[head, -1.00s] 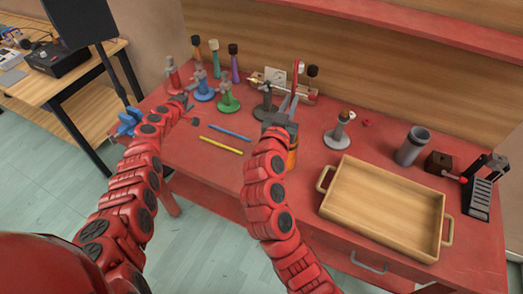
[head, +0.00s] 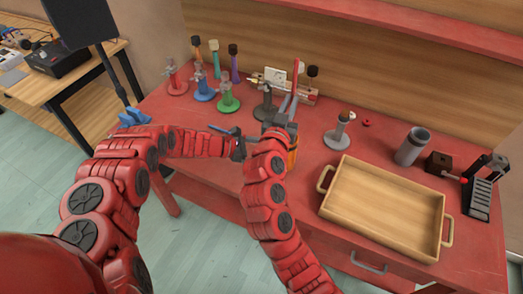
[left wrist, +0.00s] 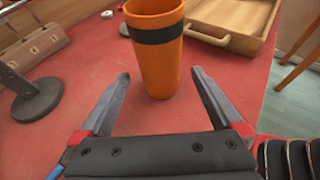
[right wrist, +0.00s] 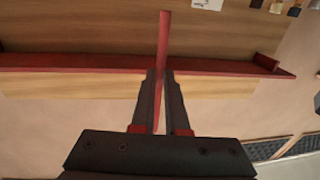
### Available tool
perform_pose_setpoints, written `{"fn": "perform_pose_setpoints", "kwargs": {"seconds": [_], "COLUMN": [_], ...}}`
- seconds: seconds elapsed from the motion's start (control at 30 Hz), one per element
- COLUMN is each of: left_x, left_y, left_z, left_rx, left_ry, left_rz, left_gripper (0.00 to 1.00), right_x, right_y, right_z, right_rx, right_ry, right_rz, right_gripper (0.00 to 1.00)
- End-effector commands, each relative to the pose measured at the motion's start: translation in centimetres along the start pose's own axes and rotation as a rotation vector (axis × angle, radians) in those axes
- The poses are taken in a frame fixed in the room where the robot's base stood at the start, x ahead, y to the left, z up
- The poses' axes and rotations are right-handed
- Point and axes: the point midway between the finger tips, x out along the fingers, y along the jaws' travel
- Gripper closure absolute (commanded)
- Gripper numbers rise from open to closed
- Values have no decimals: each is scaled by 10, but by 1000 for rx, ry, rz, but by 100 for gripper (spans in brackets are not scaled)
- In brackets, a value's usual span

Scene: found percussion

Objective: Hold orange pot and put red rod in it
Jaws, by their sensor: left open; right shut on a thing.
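The orange pot (left wrist: 157,62) with a black band stands upright on the red table in the left wrist view. In the head view only a bit of the pot (head: 292,158) shows behind my right arm. My left gripper (left wrist: 158,88) is open, its fingers pointing at the pot's lower part from either side, not touching it. It also shows low over the table in the head view (head: 238,146). My right gripper (right wrist: 160,80) is shut on the red rod (right wrist: 164,40). The rod's upper end (head: 296,68) rises above the fingers in the head view.
A wooden tray (head: 330,214) lies right of the pot. A grey stand (head: 338,138) and a grey cylinder (head: 412,146) stand behind it. Several coloured stands, such as the green one (head: 228,102), are at the back left.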

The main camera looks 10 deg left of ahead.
Motion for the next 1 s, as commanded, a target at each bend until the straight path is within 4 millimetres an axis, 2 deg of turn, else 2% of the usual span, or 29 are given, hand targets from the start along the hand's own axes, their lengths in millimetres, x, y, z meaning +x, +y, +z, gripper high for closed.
{"fn": "perform_pose_setpoints", "kwargs": {"seconds": [0.2, 0.4, 0.63, 1.0], "left_x": [48, 82, 100, 102], "left_y": [-1, 0, 0, 1], "left_z": [0, 1, 0, 0], "left_rx": [4, 8, 5, 4], "left_ry": [-1, -2, 0, 2], "left_rz": [0, 0, 0, 2], "left_gripper": [0, 0, 0, 0], "right_x": [0, 0, 0, 0], "right_y": [0, 0, 0, 0], "right_z": [0, 0, 0, 0], "right_rx": [0, 0, 0, 0], "right_ry": [0, 0, 0, 0], "right_rz": [0, 0, 0, 0], "right_gripper": [100, 100, 100, 100]}}
